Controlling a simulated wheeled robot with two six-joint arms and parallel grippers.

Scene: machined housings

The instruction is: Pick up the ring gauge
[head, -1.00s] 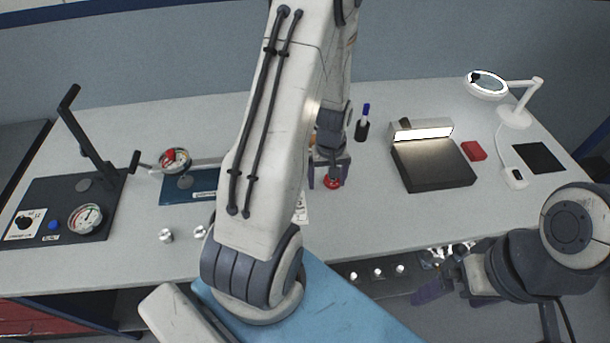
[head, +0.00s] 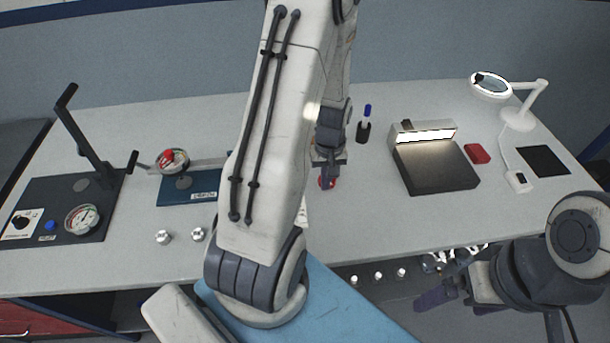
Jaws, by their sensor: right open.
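A small red round part (head: 327,183), which looks like the ring gauge, is on the light grey table in the middle of the head view. My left gripper (head: 328,172) is right at it, pointing down, and a dark finger covers part of it. Whether the fingers touch it or are shut on it cannot be made out. My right gripper (head: 445,282) is open and empty at the lower right, by the front edge of the table.
A black box with a lit bar (head: 435,166), a red block (head: 477,153) and a magnifier lamp (head: 491,85) stand to the right. A pen holder (head: 363,131) is behind. A dial on a blue base (head: 190,187) and two silver knobs (head: 164,237) are left.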

